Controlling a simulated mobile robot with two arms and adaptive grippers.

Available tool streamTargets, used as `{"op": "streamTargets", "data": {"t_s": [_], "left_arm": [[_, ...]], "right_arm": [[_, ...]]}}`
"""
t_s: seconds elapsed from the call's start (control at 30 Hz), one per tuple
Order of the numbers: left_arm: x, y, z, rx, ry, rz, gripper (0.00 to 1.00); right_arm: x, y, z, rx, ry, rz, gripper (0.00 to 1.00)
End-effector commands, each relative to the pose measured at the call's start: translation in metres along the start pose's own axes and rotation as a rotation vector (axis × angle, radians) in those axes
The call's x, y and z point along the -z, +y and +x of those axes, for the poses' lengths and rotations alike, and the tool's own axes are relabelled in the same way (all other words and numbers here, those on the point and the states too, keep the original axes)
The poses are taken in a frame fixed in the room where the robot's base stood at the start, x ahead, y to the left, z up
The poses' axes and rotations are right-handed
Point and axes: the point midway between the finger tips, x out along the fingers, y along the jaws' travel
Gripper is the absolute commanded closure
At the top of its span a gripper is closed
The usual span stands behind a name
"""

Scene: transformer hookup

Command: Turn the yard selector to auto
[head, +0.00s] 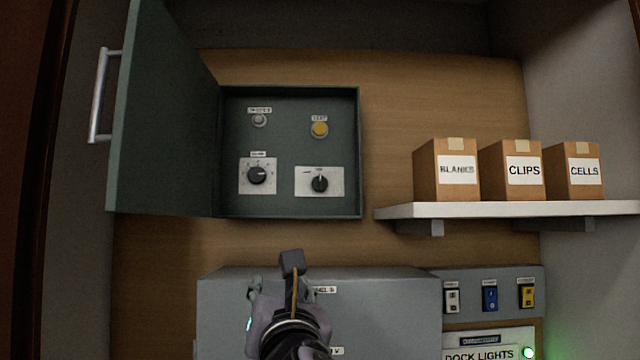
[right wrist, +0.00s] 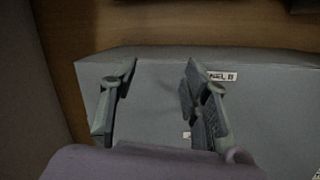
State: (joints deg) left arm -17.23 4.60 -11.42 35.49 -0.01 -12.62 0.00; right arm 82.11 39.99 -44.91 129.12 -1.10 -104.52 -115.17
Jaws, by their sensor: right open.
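An open dark green wall box (head: 290,210) holds two black rotary knobs on pale plates. The left knob (head: 257,175) has marks around it and a small label above. The right knob (head: 320,184) sits on a wider plate, its pointer roughly upright. The labels are too small to read, so I cannot tell which knob is the yard selector. My right gripper (head: 273,273) is below the box, in front of the grey cabinet, apart from both knobs. In the right wrist view its fingers (right wrist: 160,72) are spread with nothing between them. My left gripper is not in view.
The box door (head: 160,120) stands open at left. A grey lamp (head: 259,120) and yellow lamp (head: 320,129) sit above the knobs. A grey cabinet (head: 390,310) is below. At right are a shelf (head: 500,210) with cartons and a switch panel (head: 470,281).

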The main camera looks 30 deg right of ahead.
Motion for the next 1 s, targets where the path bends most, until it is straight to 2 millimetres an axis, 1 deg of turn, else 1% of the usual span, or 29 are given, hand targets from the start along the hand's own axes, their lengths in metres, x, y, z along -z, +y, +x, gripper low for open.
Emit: {"op": "streamTargets", "data": {"t_s": [0.03,0.1,0.2,0.3,0.43,0.57,1.0], "left_arm": [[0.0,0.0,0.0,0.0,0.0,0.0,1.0],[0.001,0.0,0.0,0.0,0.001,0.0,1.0],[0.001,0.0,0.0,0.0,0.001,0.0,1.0],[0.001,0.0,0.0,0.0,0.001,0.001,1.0],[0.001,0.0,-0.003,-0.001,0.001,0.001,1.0],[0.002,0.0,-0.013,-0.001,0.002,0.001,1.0],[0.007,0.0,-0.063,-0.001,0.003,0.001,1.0]], "right_arm": [[-0.033,-0.005,-0.003,0.022,-0.064,-0.061,0.57],[-0.065,-0.012,-0.008,0.054,-0.127,-0.147,0.57],[-0.099,-0.02,-0.015,0.096,-0.187,-0.234,0.57],[-0.117,-0.025,-0.02,0.124,-0.217,-0.284,0.57],[-0.125,-0.027,-0.017,0.136,-0.226,-0.304,0.57],[-0.131,-0.029,-0.001,0.137,-0.224,-0.304,0.57],[-0.155,-0.037,0.091,0.136,-0.223,-0.303,0.57]]}}
